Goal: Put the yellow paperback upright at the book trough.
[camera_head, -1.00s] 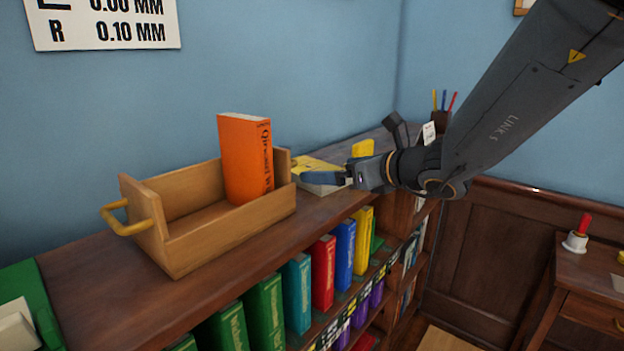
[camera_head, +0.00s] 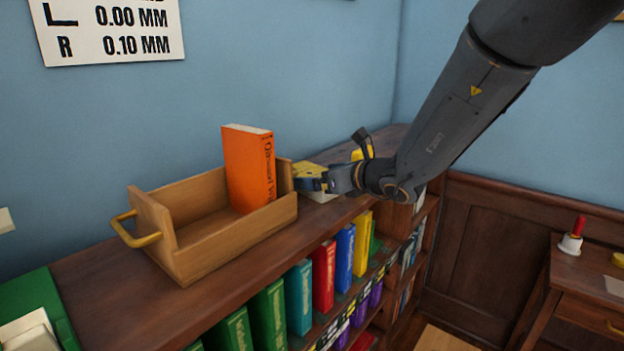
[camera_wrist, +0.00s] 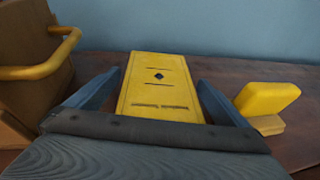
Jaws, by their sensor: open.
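The yellow paperback (camera_head: 309,169) lies flat on the bookcase top, just right of the wooden book trough (camera_head: 225,238). In the wrist view the yellow paperback (camera_wrist: 158,84) shows its cover, with its length running away from me. My gripper (camera_head: 318,184) is open at the book, partly hiding it in the head view. In the wrist view my gripper's (camera_wrist: 157,92) fingers stand on either side of the book, with a gap showing on each side. The trough (camera_wrist: 25,75) shows at the left edge there. An orange book (camera_head: 248,168) stands upright at the trough's right end.
A yellow block-like object (camera_wrist: 268,98) stands right of the book, close to my right finger. The trough's yellow handle (camera_wrist: 40,68) is left of my left finger. The blue wall (camera_head: 290,70) is behind. Upright coloured books (camera_head: 323,275) fill the shelf below.

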